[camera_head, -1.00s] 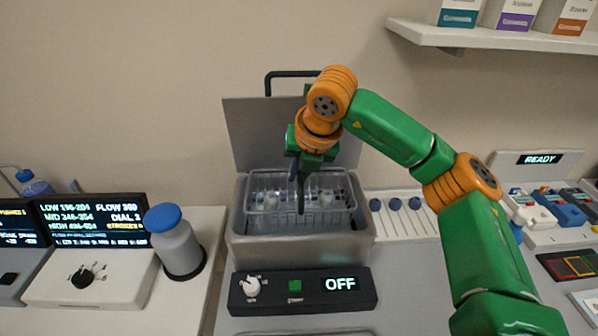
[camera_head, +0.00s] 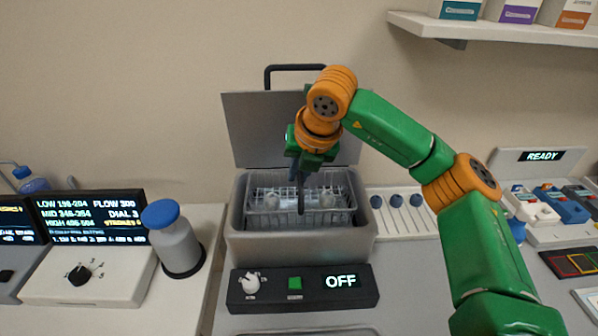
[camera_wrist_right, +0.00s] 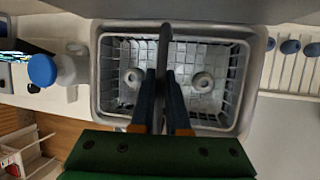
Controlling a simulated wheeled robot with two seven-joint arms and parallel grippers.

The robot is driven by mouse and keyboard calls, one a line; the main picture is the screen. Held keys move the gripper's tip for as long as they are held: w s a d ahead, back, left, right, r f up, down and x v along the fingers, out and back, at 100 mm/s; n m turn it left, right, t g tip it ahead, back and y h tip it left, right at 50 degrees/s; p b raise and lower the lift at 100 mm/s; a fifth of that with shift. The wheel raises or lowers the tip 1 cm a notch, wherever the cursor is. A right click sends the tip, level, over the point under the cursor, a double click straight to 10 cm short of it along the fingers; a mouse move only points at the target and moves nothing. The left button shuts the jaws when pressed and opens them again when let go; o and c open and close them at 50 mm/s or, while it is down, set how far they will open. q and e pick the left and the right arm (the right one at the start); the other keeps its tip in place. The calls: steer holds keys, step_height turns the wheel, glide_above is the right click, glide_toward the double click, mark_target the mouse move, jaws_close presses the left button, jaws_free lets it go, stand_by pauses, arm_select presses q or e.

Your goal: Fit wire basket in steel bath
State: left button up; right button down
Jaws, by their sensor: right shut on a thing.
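The wire basket (camera_head: 335,219) is inside the mouth of the grey steel bath (camera_head: 300,248), with pale round pieces in it. My right gripper (camera_head: 300,188) comes from above and is shut on the basket's upright handle. In the right wrist view the handle (camera_wrist_right: 166,42) runs as a bar across the middle of the basket, between the fingers of the right gripper (camera_wrist_right: 160,88). The bath's rim (camera_wrist_right: 261,60) surrounds the basket there. I cannot tell whether the basket rests on the bath's floor. My left gripper is not in view.
The bath's raised lid (camera_head: 245,130) stands behind it, close to my right wrist. A control panel reading OFF (camera_head: 310,302) lies in front. A blue-capped bottle (camera_head: 174,240) stands to the left. A shelf (camera_head: 500,32) hangs at upper right.

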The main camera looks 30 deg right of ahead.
steer(key=shift+f+b, duration=2.35)
steer(key=shift+f, duration=0.05)
stand_by(2.9)
stand_by(0.4)
steer(key=c, duration=1.2)
jaws_free()
steer(key=shift+r, duration=0.1)
steer(key=shift+r+p, duration=1.75)
steer(key=shift+r, duration=0.25)
steer(key=o, duration=0.6)
steer(key=shift+f, duration=0.1)
